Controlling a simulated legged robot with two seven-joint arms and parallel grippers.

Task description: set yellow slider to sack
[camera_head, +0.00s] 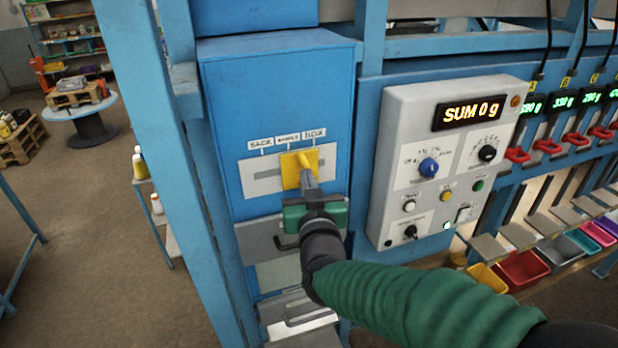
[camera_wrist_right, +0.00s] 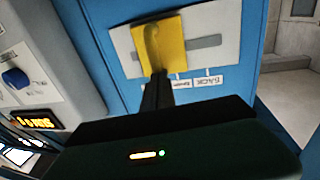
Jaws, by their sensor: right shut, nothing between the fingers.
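The yellow slider (camera_head: 293,171) sits on a light plate (camera_head: 262,181) on the front of a blue box. The slider is under the middle to right labels. My right gripper (camera_head: 308,178) is shut, with its fingertips at the slider's lower right part; the wrist view cannot settle whether they touch. The slider also shows in the right wrist view (camera_wrist_right: 172,48), just beyond the fingers (camera_wrist_right: 157,88). My left gripper is not in view.
A grey control panel (camera_head: 440,150) with knobs, buttons and a display reading SUM 0 g stands right of the blue box (camera_head: 275,90). Further right are several small displays, red parts and coloured trays (camera_head: 522,268). A blue post (camera_head: 150,120) stands at the left.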

